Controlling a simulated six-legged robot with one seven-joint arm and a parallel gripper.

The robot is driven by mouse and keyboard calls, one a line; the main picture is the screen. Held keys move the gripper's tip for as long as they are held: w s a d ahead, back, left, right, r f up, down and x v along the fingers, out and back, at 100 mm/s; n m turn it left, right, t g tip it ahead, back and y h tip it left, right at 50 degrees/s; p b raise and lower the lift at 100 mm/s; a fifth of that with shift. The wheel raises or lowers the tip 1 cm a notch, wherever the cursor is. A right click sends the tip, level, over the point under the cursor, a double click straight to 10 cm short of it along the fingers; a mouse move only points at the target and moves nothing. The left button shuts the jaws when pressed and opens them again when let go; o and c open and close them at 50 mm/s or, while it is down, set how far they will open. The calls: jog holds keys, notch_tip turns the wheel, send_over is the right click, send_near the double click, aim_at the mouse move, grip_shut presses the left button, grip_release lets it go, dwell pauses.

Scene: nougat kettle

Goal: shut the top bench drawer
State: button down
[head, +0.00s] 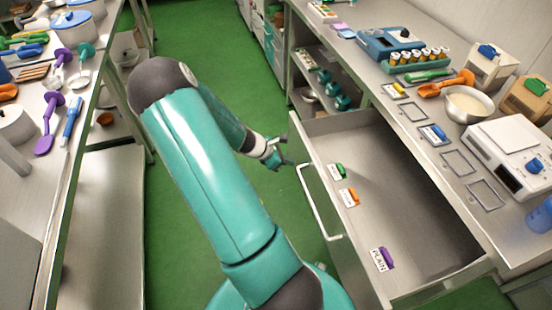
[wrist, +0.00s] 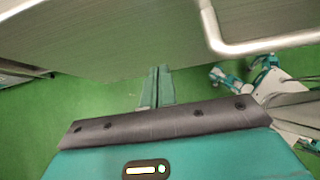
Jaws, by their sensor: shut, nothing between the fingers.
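The top bench drawer (head: 425,195) stands pulled well out from the right bench, its inside open to view. Its front panel (head: 316,185) carries a pale bar handle (head: 318,205) on the outer face. The panel also fills the top of the wrist view (wrist: 110,40), with the handle (wrist: 213,35) at upper right. My gripper (head: 279,162) is outside the drawer, near the far end of the handle. Its fingers (wrist: 157,88) are shut and empty, pointing toward the lower edge of the panel in the wrist view. I cannot tell whether they touch it.
Small cards with green (head: 340,170), orange (head: 352,196) and purple (head: 386,256) pieces lie in the drawer near its front. The right benchtop (head: 420,105) holds a steel bowl (head: 467,104), a scale (head: 510,155) and tools. Green floor (head: 200,40) lies between it and the left bench.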

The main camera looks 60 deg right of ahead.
jog(key=shift+s+d, duration=0.7)
jog(key=shift+d, duration=0.1)
jog(key=shift+s+d, duration=0.1)
